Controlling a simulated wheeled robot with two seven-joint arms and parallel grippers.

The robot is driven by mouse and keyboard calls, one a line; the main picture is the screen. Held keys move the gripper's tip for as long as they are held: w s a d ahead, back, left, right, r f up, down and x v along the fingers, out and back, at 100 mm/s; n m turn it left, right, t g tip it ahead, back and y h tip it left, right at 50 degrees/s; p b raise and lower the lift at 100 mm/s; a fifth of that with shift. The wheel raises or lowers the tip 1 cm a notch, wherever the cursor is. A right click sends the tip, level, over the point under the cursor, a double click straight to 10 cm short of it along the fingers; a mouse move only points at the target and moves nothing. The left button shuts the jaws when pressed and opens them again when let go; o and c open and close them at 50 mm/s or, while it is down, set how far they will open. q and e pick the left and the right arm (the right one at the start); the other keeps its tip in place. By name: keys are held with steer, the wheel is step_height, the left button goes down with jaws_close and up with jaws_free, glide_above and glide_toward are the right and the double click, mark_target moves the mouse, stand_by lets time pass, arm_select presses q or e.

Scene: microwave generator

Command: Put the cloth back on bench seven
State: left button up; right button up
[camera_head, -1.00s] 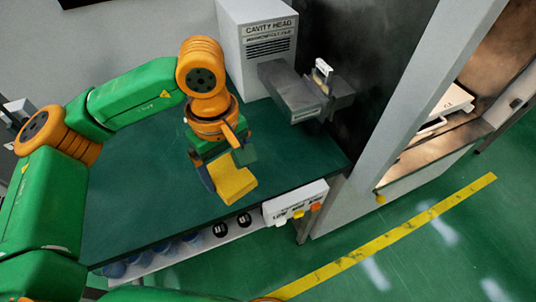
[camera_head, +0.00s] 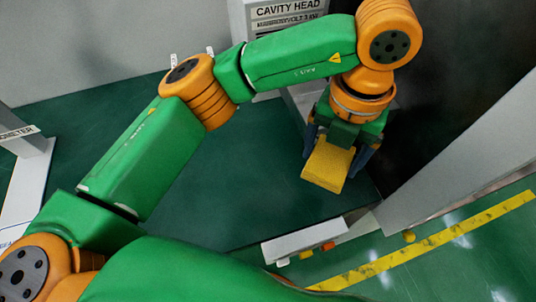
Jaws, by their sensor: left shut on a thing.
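A yellow cloth (camera_head: 328,167), folded into a small block, is in my left gripper (camera_head: 338,158). The gripper is shut on it and holds it over the right end of a dark green bench top (camera_head: 225,190). I cannot tell how high above the top the cloth is. The bench number is not readable in this view. My right gripper is not in view.
A grey box marked CAVITY HEAD (camera_head: 285,12) stands at the back, partly behind my left arm. A white panel (camera_head: 305,240) with buttons is on the bench's front. A grey cabinet wall (camera_head: 470,150) rises at right. A yellow line (camera_head: 430,240) marks the floor.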

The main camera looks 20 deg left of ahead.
arm_select(q)
steer(key=a+f, duration=0.2)
steer(key=a, duration=0.2)
steer(key=a+f+p, duration=0.1)
steer(key=a+f, duration=0.2)
steer(key=a, duration=0.1)
steer(key=a+f+p, duration=0.1)
steer(key=a+f, duration=0.2)
steer(key=a, duration=0.1)
steer(key=shift+s+a+f, duration=0.1)
steer(key=shift+a+f, duration=0.15)
steer(key=shift+a, duration=0.1)
step_height(320, 180, down, 3)
steer(key=shift+s+a+r+p, duration=0.15)
steer(key=shift+p, duration=0.7)
steer(key=shift+f, duration=0.3)
steer(key=shift+f+b, duration=0.2)
steer(key=shift+b, duration=0.1)
steer(key=o, duration=0.9)
steer(key=shift+r, duration=0.35)
step_height(320, 180, up, 7)
steer(key=b, duration=0.1)
step_height(320, 180, up, 5)
glide_above(259, 177)
steer(key=shift+f, duration=0.15)
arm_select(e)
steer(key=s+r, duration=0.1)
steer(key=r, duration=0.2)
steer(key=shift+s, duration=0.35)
